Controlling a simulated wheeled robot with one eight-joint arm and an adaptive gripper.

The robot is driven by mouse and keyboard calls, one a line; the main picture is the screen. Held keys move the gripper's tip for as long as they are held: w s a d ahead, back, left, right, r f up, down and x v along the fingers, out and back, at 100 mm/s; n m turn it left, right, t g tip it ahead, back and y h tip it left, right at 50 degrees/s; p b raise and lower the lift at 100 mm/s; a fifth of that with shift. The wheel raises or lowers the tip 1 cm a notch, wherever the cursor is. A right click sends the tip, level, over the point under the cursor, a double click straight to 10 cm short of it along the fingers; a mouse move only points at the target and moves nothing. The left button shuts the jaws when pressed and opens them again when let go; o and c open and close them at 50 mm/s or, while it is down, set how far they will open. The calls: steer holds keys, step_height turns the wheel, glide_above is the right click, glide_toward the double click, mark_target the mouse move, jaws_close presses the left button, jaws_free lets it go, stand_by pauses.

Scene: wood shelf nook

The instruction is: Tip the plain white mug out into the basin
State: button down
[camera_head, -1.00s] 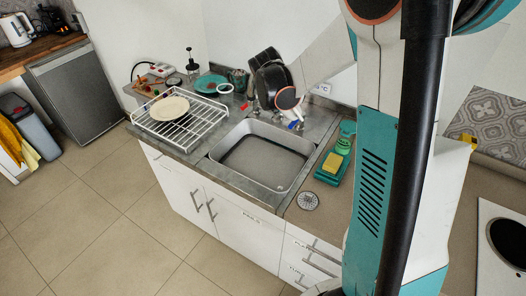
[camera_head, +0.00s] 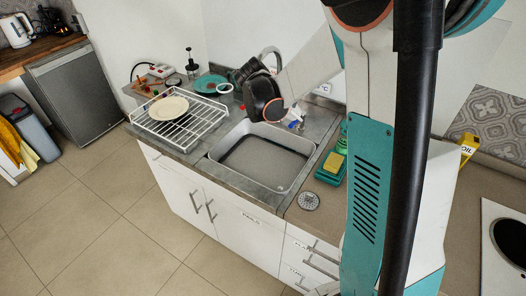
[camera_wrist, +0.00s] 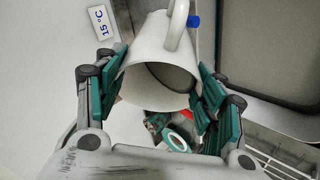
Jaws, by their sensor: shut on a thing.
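The plain white mug (camera_wrist: 150,52) is between the green fingers of my gripper (camera_wrist: 160,82) in the wrist view. My gripper is shut on its sides. The handle is at the top of that picture and the rounded open end faces the camera, with a greyish surface inside; I cannot tell if it is liquid. A basin corner also shows in the wrist view (camera_wrist: 275,50).
A white wire rack (camera_head: 181,131) with a cream plate (camera_head: 169,109) stands left of the basin. A teal plate (camera_head: 209,83) lies behind it. A green sponge holder (camera_head: 331,168) with a yellow sponge is at the right. A temperature sign (camera_wrist: 99,22) is on the wall.

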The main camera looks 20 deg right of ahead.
steer(key=shift+a+f+h+b, duration=0.45)
steer(key=shift+h+b, duration=0.25)
steer(key=shift+b, duration=0.15)
steer(key=shift+a+f+n+t+h+b, duration=0.2)
steer(key=shift+f+n+t+h+b, duration=0.3)
steer(key=shift+h+b, duration=0.55)
steer(key=shift+a+f+n+h+b, duration=0.25)
steer(key=shift+f+h+b, duration=0.35)
steer(key=shift+b, duration=1.1)
steer(key=shift+a+f+n+h+b, duration=0.1)
steer(key=shift+a+f+h+b, duration=0.35)
steer(key=shift+b, duration=1.2)
steer(key=shift+s+a+f+t+h+b, duration=0.1)
steer(key=shift+a+f+t+h+b, duration=0.55)
steer(key=shift+b, duration=1.2)
steer(key=shift+a+f+n+h+b, duration=0.25)
steer(key=shift+f+n+h+b, duration=0.15)
steer(key=shift+h+b, duration=0.45)
